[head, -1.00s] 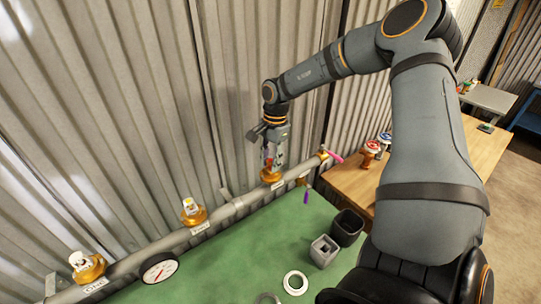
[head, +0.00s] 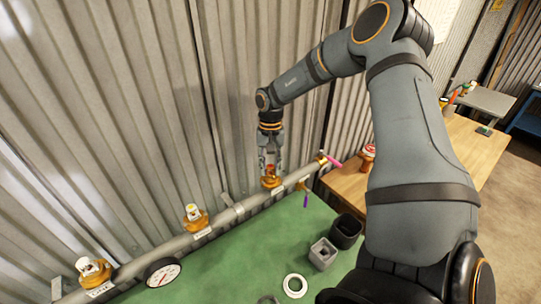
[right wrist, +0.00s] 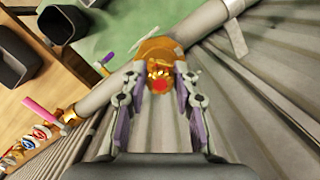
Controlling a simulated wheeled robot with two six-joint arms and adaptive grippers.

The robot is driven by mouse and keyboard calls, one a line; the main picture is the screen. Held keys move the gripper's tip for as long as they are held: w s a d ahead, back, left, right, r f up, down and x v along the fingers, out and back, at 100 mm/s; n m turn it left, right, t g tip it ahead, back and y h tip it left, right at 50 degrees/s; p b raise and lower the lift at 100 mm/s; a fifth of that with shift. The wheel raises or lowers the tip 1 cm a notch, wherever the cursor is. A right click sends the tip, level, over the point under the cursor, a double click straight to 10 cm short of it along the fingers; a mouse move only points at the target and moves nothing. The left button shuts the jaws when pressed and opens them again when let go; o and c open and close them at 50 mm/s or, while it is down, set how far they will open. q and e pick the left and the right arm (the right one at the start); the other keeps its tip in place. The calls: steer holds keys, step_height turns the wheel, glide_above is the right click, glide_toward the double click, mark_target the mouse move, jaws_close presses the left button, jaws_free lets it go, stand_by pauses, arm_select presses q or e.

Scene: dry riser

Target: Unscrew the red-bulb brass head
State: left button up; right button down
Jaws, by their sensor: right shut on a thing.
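The red-bulb brass head (right wrist: 158,72) sits on the grey pipe, with its red bulb (right wrist: 158,87) between my right gripper's fingers in the right wrist view. In the head view the brass head (head: 270,181) is at the right part of the pipe, below my right gripper (head: 271,170). My right gripper comes down from above and is shut on the head, one finger on each side. The fingers partly hide the bulb in the head view. Two other brass heads, with pale bulbs, sit further left on the pipe (head: 232,217). My left gripper is not in view.
A corrugated metal wall (head: 120,120) stands close behind the pipe. A round gauge (head: 163,272) is at the lower left. A wooden table (head: 345,185) is at right.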

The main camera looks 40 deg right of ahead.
steer(key=c, duration=1)
jaws_free()
steer(key=shift+c, duration=0.2)
